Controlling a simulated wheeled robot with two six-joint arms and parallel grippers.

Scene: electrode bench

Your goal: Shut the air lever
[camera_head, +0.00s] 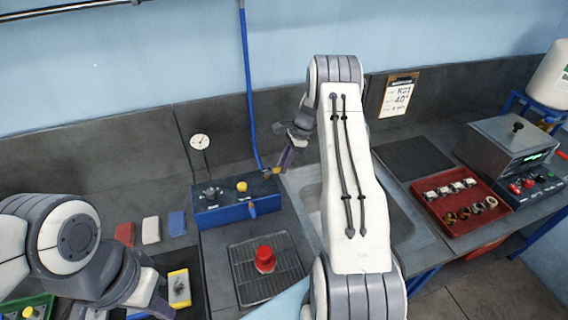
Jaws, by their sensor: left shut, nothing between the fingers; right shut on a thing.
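A blue air pipe (249,100) runs down the wall and ends behind the blue control box. My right gripper (281,169) is at the pipe's lower end, shut on what appears to be this lever. The gripper and arm hide part of it, so its exact angle cannot be told. My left gripper (128,312) is low at the left, shut and empty, partly cut off by the bottom edge.
The blue control box (236,213) with knobs stands just below the pipe. A red-capped piece (265,259) sits on a rack. A sink (302,182) lies behind my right arm. A red tray (471,226) of small parts is at the right.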

